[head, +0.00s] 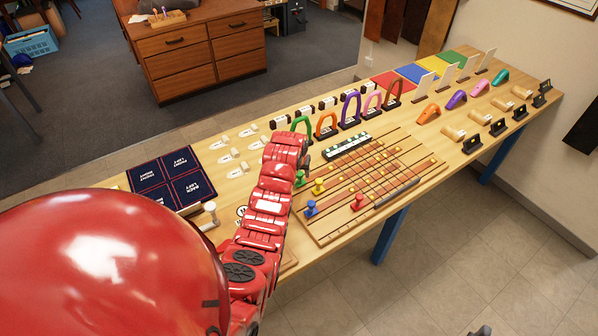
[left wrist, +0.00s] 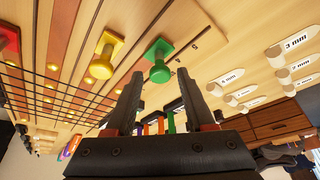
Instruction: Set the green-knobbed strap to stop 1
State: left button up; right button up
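The green knob (head: 300,179) stands on its strap at the left end of the wooden strap board (head: 325,236). In the left wrist view the green knob (left wrist: 159,73) stands on a green square base, just beyond my fingertips and roughly between them. My left gripper (head: 306,160) is mostly hidden behind its red arm in the head view. In the left wrist view my left gripper (left wrist: 158,92) is open, its two dark fingers apart and empty. No contact with the knob shows. My right gripper is not in view.
Yellow (head: 318,186), blue (head: 311,208) and red (head: 358,203) knobs stand close by on the same board. A dark-edged strip (head: 346,146) lies along its back. Coloured arches (head: 350,108) stand behind. White-labelled pegs (left wrist: 295,42) lie beside the board.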

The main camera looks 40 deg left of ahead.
pick_arm(q)
grip_shut()
dwell(1.2)
